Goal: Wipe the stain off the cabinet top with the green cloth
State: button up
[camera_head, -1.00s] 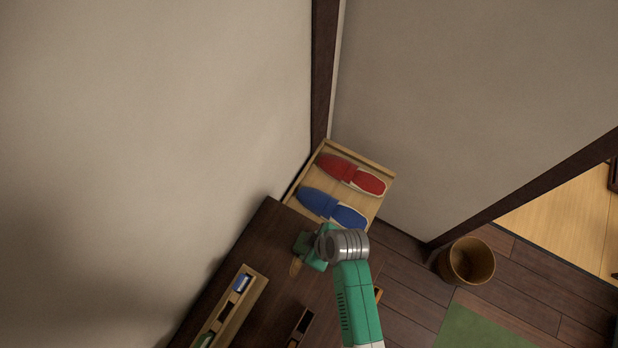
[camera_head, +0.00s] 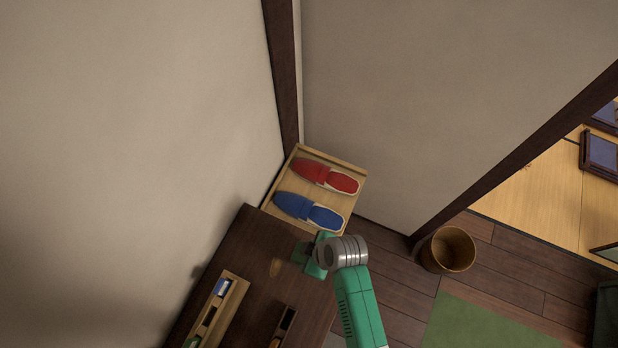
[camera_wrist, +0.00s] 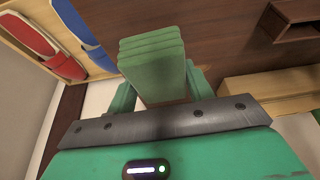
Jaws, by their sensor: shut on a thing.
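The cabinet top (camera_head: 250,240) is dark brown wood. A light tan, oval stain (camera_head: 275,267) lies on it, left of my gripper (camera_head: 314,257). The stain is apart from the gripper and fully in sight in the head view. My gripper is shut on the green cloth (camera_wrist: 152,50), which is folded in layers and sticks out between the fingers in the wrist view. In the head view cloth and fingers are both green and hard to tell apart. The gripper is over the cabinet's right part; whether the cloth touches the wood cannot be told.
A wooden tray (camera_head: 350,175) with red slippers (camera_head: 325,176) and blue slippers (camera_head: 308,211) is beyond the cabinet's far end. A long organizer box (camera_head: 236,300) and a small dark box (camera_head: 285,325) stand on the cabinet. A wooden bin (camera_head: 448,250) is on the floor. A wall borders the left.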

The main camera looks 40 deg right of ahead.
jog(key=shift+r+p, duration=1.85)
jog(key=shift+r, duration=0.6)
